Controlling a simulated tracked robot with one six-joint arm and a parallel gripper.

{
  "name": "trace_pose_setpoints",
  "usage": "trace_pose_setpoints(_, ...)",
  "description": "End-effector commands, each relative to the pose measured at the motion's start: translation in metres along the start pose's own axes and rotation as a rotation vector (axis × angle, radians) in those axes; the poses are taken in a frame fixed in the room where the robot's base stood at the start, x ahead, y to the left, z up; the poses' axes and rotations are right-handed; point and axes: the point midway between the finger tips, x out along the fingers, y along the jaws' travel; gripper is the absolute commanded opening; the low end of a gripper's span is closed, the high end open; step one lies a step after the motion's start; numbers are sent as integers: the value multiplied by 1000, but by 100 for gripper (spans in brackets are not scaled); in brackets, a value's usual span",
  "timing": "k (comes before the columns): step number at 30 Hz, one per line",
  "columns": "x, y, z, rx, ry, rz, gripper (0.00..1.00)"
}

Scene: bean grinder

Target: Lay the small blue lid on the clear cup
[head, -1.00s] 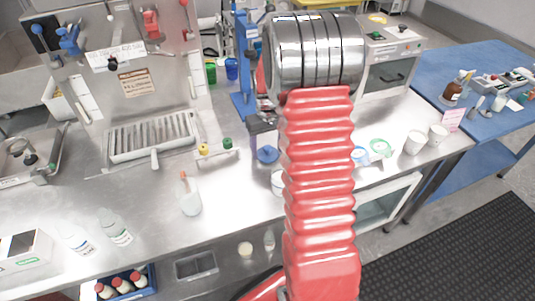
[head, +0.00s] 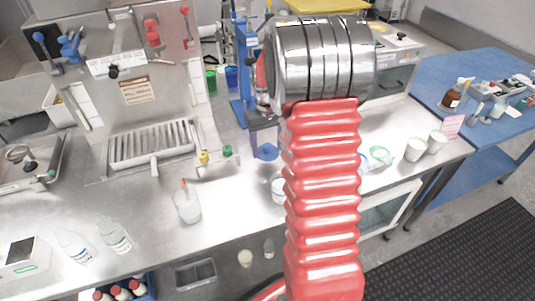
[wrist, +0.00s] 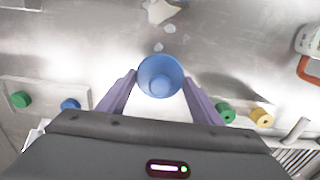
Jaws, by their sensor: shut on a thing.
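The small blue lid (wrist: 160,76) is round with a raised middle. In the wrist view it sits between the two purple fingertips of my gripper (wrist: 161,82), which is shut on it. In the head view the blue lid (head: 265,152) hangs below my dark wrist, apart from the counter as far as I can tell. The clear cup (head: 278,190) stands on the steel counter in the head view, just below the lid in the picture. My red arm hides its right side. I cannot make out the cup in the wrist view.
Left of the lid is a small holder with a yellow knob (head: 203,157) and a green knob (head: 227,150). A beaker (head: 187,205) with an orange-tipped stick stands farther left. White cups (head: 415,149) and a green-rimmed lid (head: 380,155) are right of my arm.

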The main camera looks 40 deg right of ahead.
Motion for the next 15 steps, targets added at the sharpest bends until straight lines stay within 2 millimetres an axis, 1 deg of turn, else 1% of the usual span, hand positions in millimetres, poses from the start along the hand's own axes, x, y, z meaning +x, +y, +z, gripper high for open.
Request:
trace_pose_setpoints(1,-11,0,-1,0,5,1,39)
trace_pose_setpoints(3,-23,0,-1,0,4,1,39)
trace_pose_setpoints(7,-42,0,-1,0,3,1,39)
trace_pose_setpoints(10,-52,0,0,0,2,0,39)
trace_pose_setpoints(15,-56,0,0,0,-1,0,39)
